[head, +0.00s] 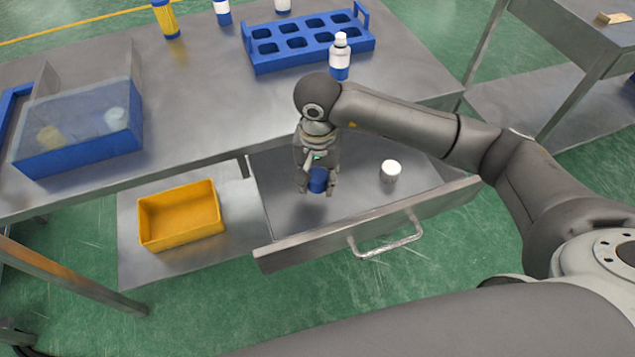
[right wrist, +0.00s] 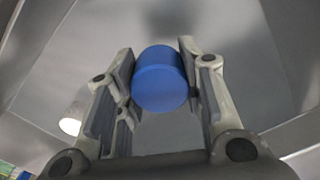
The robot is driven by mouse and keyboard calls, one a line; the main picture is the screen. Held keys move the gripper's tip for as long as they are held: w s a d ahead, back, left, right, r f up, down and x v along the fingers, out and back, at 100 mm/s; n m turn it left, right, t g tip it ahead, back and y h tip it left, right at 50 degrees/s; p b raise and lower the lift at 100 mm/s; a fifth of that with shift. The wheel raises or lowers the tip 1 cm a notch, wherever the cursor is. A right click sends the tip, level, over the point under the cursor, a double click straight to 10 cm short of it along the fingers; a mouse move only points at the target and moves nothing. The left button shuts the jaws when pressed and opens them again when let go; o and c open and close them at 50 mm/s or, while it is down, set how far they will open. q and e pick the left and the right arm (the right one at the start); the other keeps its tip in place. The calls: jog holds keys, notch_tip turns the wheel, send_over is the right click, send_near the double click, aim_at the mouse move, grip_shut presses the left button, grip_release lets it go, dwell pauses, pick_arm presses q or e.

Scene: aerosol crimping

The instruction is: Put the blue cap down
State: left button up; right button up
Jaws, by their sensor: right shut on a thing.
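The blue cap (head: 318,180) is a short cylinder in the head view, over the open drawer (head: 285,210). My right gripper (head: 318,184) points down into the drawer and is shut on the cap. In the right wrist view the cap (right wrist: 161,80) sits between the two fingers of the right gripper (right wrist: 160,85). I cannot tell whether the cap touches the drawer floor. My left gripper is not in view.
A white cap (head: 390,171) stands in the drawer, right of my gripper. The drawer front with its handle (head: 385,243) is nearest me. A yellow bin (head: 180,215) is on the lower shelf. A blue rack (head: 308,42) and a bottle (head: 340,57) stand on the table.

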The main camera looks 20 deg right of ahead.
aim_at(317, 197)
jog(key=shift+w+f, duration=0.2)
jog(key=shift+f, duration=0.1)
notch_tip(317, 197, down, 3)
jog(key=shift+f, duration=0.1)
jog(key=shift+f+b, duration=0.55)
jog(key=shift+b, duration=0.2)
jog(key=o, duration=1.2)
